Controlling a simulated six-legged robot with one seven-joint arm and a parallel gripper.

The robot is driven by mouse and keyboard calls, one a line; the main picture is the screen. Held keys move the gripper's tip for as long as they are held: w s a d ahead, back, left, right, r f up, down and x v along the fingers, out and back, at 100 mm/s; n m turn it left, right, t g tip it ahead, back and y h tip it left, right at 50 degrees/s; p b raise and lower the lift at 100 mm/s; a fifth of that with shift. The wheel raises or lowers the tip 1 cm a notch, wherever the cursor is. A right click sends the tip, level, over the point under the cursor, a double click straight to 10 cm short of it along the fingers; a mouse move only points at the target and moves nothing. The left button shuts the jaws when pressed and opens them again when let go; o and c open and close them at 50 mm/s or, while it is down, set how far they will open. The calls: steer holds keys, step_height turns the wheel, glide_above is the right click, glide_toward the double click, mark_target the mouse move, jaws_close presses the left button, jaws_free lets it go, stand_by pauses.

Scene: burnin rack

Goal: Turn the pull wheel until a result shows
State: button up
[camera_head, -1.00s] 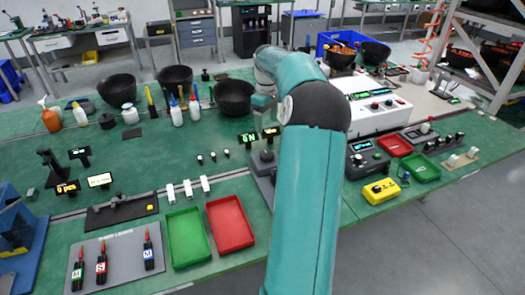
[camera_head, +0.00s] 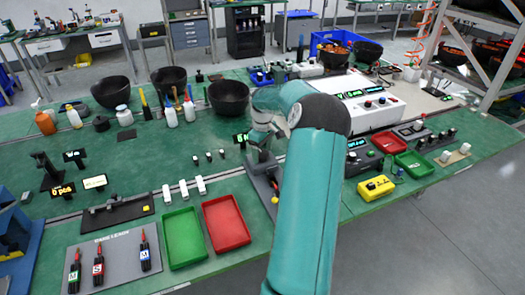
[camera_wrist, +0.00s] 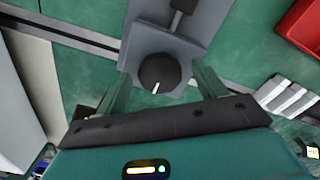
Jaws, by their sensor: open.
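The pull wheel (camera_wrist: 158,70) is a dark round knob with a white mark, on a grey fixture (camera_wrist: 215,12) in the wrist view. A grey slide with a dark end lies beyond it. My gripper (camera_wrist: 161,78) is open, with one finger on either side of the wheel. I cannot tell whether the fingers touch it.
A red tray (camera_head: 227,222) and a green tray (camera_head: 185,238) lie in front. White blocks (camera_head: 184,190) sit left of the fixture. A black bowl (camera_head: 229,97) stands behind it. A white instrument box (camera_head: 372,107) is to the right.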

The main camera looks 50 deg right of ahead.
steer(key=shift+w, duration=0.1)
steer(key=c, duration=1)
steer(key=shift+m, duration=0.3)
steer(key=m, duration=0.4)
steer(key=shift+a, duration=0.1)
steer(key=m, duration=0.4)
steer(key=shift+m, duration=0.4)
steer(key=m, duration=0.4)
steer(key=shift+m, duration=0.3)
steer(key=m, duration=0.4)
steer(key=shift+w+m, duration=0.1)
steer(key=shift+m, duration=0.3)
